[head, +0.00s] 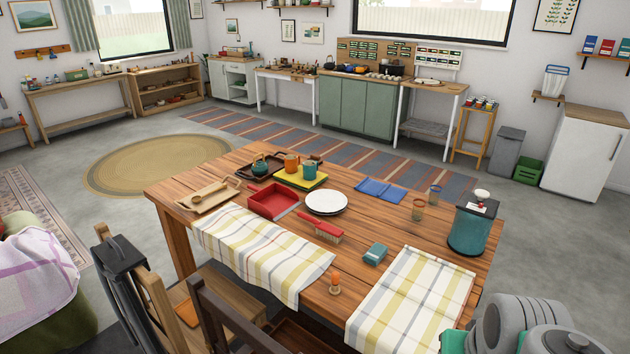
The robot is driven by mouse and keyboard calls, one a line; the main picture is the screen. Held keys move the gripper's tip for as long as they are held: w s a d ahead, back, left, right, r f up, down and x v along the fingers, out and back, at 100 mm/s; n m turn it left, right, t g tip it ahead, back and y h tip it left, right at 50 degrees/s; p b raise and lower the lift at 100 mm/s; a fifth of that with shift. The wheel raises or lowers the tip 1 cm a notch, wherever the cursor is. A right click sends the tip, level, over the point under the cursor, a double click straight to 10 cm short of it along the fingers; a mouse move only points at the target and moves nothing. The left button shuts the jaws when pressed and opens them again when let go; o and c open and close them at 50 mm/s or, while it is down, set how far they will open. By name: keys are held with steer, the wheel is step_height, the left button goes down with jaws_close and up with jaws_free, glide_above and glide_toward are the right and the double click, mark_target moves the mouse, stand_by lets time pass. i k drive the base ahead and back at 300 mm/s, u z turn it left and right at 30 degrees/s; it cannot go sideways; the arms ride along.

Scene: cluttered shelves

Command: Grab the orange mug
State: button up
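The orange mug (292,164) stands upright near the far edge of the wooden table (385,222) in the head view. A teal mug (309,170) stands close on its right, and a yellow item, maybe a book or folded cloth (301,181), lies just in front. I cannot tell whether the orange mug rests on the yellow item, on the dark tray (243,171) or on the table. My gripper is not in view; only grey parts of my arm show at the bottom right.
Around the mugs are a dark teapot (259,167), a red tray (272,201), white plates (327,202) and a red brush (320,228). A teal canister (470,229) and glasses (418,209) stand at the right. Chairs (228,315) block the near side. Floor beyond the table is open.

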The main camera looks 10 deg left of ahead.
mark_target(293, 161)
steer(key=z, duration=1.15)
steer(key=i, duration=5.25)
steer(key=u, duration=2.65)
steer(key=i, duration=2.65)
steer(key=u, duration=0.05)
